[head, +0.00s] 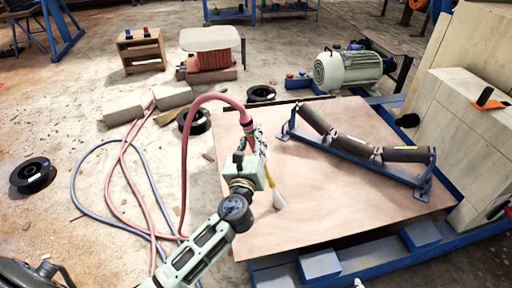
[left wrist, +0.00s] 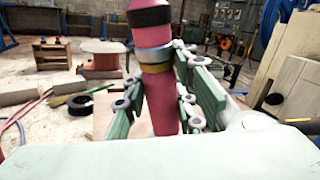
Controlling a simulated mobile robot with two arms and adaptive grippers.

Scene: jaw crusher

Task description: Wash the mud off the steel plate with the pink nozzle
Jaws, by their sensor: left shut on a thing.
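The pink nozzle (head: 248,138) is in my left gripper (head: 255,160), above the left part of a flat brown sheet that I take for the steel plate (head: 345,210). In the left wrist view the nozzle (left wrist: 162,105) stands between the green fingers, which are shut on it. A pink hose (head: 205,98) arcs up from the nozzle and down to the floor at the left. A narrow yellowish-white shape (head: 277,199) shows below the gripper over the plate; I cannot tell whether it is spray. The plate is evenly brown, so mud is hard to tell apart. My right gripper is not in view.
A blue roller frame with dark rollers (head: 350,145) lies on the plate's far right part. A grey-green motor (head: 348,70) stands behind. Pale blocks (head: 460,135) stand at the right. Red and blue hoses (head: 108,190) loop over the left floor, near black rings (head: 33,174).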

